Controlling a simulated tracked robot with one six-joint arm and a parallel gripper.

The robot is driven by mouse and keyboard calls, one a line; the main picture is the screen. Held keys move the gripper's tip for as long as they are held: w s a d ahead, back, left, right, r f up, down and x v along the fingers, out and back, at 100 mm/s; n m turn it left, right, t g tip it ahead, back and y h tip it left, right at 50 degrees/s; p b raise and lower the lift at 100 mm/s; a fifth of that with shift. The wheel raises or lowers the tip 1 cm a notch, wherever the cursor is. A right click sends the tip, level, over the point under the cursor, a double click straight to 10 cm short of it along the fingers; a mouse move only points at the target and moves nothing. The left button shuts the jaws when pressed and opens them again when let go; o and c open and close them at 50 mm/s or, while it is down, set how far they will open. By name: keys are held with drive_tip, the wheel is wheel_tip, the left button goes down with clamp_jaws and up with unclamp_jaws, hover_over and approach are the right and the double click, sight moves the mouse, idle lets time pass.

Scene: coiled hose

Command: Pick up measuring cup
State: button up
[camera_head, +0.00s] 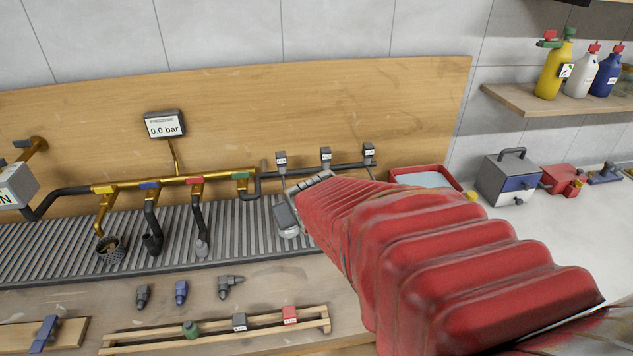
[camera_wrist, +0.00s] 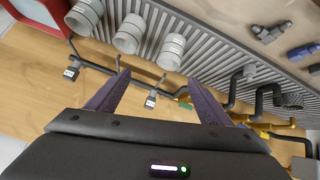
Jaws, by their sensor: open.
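Three pale, ribbed measuring cups show in the wrist view: a left one (camera_wrist: 83,15), a middle one (camera_wrist: 130,33) and a right one (camera_wrist: 170,52). They stand in a row on the grey slatted grate (camera_wrist: 215,58). My gripper (camera_wrist: 160,77) is open, with its two dark fingers apart and nothing seen between them. The right cup appears just beyond the fingertips, with no clear contact. In the head view my red-sleeved arm hides most of this area. Grey shapes at the arm's end are hard to tell apart there.
Taps with grey tags (camera_head: 326,155) and a brass pipe with coloured marks (camera_head: 170,180) run along the wooden backboard (camera_head: 330,105). A red tray (camera_head: 432,170) lies behind my arm. Grey and blue fittings (camera_head: 181,291) and a wooden rack (camera_head: 130,342) lie in front of the grate.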

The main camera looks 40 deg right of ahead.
drive_tip(key=s+d+f+m+t, duration=0.1)
drive_tip(key=s+d+f, duration=0.1)
drive_tip(key=d+f, duration=0.2)
drive_tip(key=s+d+f+m+t+h, duration=0.1)
drive_tip(key=s+d+f, duration=0.2)
drive_tip(key=d, duration=0.8)
drive_tip(key=s+d+f+m+t+h, duration=0.1)
drive_tip(key=s+d+f, duration=0.1)
drive_tip(key=d+f, duration=0.4)
drive_tip(key=shift+s+d+f+t, duration=0.25)
drive_tip(key=shift+d+t, duration=0.15)
drive_tip(key=shift+d, duration=0.35)
drive_tip(key=shift+x, duration=4.4)
drive_tip(key=shift+x, duration=2.55)
drive_tip(key=shift+s+d+f, duration=0.1)
